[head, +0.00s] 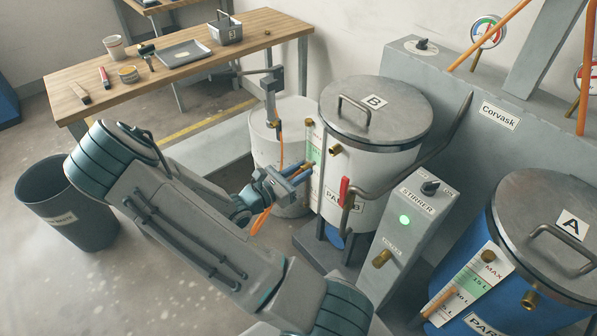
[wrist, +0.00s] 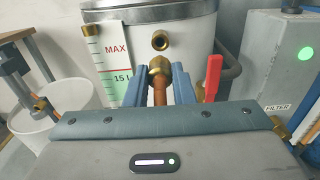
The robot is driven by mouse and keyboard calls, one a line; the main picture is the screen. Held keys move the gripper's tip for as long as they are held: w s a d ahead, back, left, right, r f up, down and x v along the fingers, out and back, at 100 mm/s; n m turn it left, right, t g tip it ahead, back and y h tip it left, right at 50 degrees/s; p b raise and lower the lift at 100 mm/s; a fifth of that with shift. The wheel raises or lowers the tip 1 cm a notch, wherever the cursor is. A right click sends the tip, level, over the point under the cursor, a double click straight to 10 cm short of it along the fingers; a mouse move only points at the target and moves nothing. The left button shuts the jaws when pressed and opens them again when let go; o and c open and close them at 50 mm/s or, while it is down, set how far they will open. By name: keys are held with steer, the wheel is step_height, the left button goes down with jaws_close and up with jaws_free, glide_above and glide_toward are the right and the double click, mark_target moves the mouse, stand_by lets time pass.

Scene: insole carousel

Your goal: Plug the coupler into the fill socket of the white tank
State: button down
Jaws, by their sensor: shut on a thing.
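The white tank (head: 400,165), with a grey lid marked B, stands right of centre in the head view. It also fills the top of the wrist view (wrist: 195,25). Its brass fill socket (wrist: 159,40) sticks out of the upper wall, right of the level strip; the head view shows it too (head: 335,149). My gripper (head: 303,172) is in front of the tank, below the socket in the picture. Its blue fingers are shut on the brass coupler (wrist: 159,68). In the wrist view the coupler is below the socket, apart from it, with a gap between. An orange hose (head: 262,222) hangs beneath my gripper.
A red-handled valve (head: 344,190) is close right of my gripper. The stirrer box (head: 405,225) with a green light and the blue tank (head: 510,285) stand further right. A white drum (head: 290,115) is behind my gripper. A workbench (head: 180,85) with tools is back left.

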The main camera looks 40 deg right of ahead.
mark_target(310, 166)
steer(key=shift+w+d, duration=0.2)
steer(key=shift+d, duration=2.4)
steer(key=shift+w+d, duration=0.1)
steer(key=shift+d, duration=1.35)
steer(key=c, duration=1.1)
jaws_free()
steer(key=shift+d, duration=0.1)
steer(key=shift+c, duration=0.2)
steer(key=s+a+b, duration=0.1)
steer(key=a, duration=1.3)
steer(key=shift+s, duration=0.15)
